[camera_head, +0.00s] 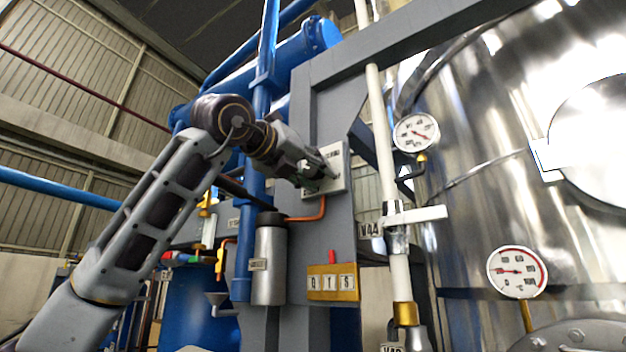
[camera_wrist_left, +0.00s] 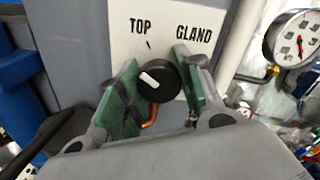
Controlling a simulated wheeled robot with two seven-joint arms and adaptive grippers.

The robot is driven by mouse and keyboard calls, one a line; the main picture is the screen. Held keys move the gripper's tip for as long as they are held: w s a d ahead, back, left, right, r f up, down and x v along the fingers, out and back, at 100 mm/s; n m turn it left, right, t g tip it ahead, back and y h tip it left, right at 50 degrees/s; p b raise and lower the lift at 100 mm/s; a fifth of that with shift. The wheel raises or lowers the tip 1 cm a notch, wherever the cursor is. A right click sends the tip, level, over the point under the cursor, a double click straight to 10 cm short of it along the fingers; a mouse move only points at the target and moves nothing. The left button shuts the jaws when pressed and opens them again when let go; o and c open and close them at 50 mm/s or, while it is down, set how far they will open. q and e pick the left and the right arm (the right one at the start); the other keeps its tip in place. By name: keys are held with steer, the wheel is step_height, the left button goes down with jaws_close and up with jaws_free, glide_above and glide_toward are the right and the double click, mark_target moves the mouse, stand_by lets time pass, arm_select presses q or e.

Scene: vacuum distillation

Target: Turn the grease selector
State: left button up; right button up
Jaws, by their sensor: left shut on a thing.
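The grease selector is a round black knob (camera_wrist_left: 158,82) with a short white pointer mark, set on a white plate (camera_wrist_left: 160,20) printed TOP and GLAND. The pointer mark slants towards the upper left, on the TOP side. My left gripper (camera_wrist_left: 157,62) has its green-padded fingers on both sides of the knob and is shut on it. In the head view, my left gripper (camera_head: 316,177) is at the plate (camera_head: 339,160) on the grey column and hides the knob. My right gripper is in neither view.
A silver canister (camera_head: 270,265) with an orange tube hangs below the plate. A yellow tag panel (camera_head: 333,282) is lower on the column. A white pipe (camera_head: 383,150), a gauge (camera_head: 416,133) and a large shiny vessel (camera_head: 480,190) stand to the right.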

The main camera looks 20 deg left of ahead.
arm_select(q)
steer(key=n+b, duration=0.2)
steer(key=n, duration=0.2)
steer(key=shift+n+b, duration=0.6)
steer(key=shift+n, duration=0.8)
steer(key=o, duration=1)
steer(key=shift+o, duration=0.2)
steer(key=shift+s, duration=0.1)
steer(key=v, duration=1.2)
